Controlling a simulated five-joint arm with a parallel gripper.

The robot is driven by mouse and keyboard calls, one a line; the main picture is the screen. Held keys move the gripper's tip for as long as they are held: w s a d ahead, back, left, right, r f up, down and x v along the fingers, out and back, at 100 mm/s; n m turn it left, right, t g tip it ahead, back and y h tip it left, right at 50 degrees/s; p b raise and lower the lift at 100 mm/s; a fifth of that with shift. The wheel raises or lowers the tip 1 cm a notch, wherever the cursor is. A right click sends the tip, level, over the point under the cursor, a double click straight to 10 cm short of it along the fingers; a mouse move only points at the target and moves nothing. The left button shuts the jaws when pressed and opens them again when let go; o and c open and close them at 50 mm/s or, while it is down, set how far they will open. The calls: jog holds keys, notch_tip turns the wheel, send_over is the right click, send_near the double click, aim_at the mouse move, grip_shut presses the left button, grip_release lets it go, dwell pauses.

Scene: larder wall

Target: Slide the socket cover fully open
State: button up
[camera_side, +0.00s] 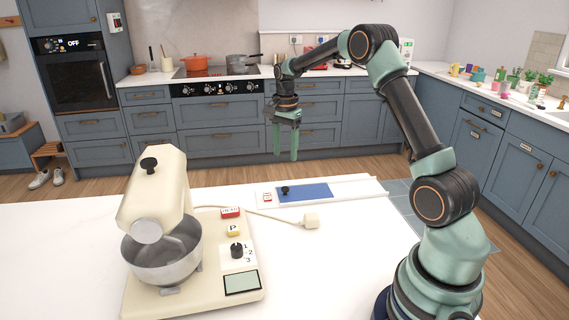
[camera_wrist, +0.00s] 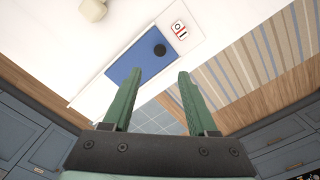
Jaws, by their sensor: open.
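The socket cover (camera_side: 312,192) is a flat blue panel in a white track on the counter, with a black knob (camera_side: 285,190) near its left end. In the wrist view the blue cover (camera_wrist: 130,70) lies beyond my fingers, its knob (camera_wrist: 159,50) near the end beside a small red and white label (camera_wrist: 180,30). No socket opening shows. My gripper (camera_side: 286,156) is open and empty, fingers pointing down, above and behind the cover in the side view. It also shows in the wrist view (camera_wrist: 158,75), the fingers apart and not touching the cover or knob.
A cream stand mixer (camera_side: 160,205) with a steel bowl stands at the left front. Its cord runs to a cream plug (camera_side: 311,220) lying loose in front of the cover. White rails (camera_side: 360,186) extend right of the cover, clear of objects.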

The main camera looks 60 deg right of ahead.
aim_at(285, 188)
notch_tip(285, 188, down, 12)
jog(key=shift+f, duration=0.1)
dwell(0.5)
grip_shut()
dwell(1.3)
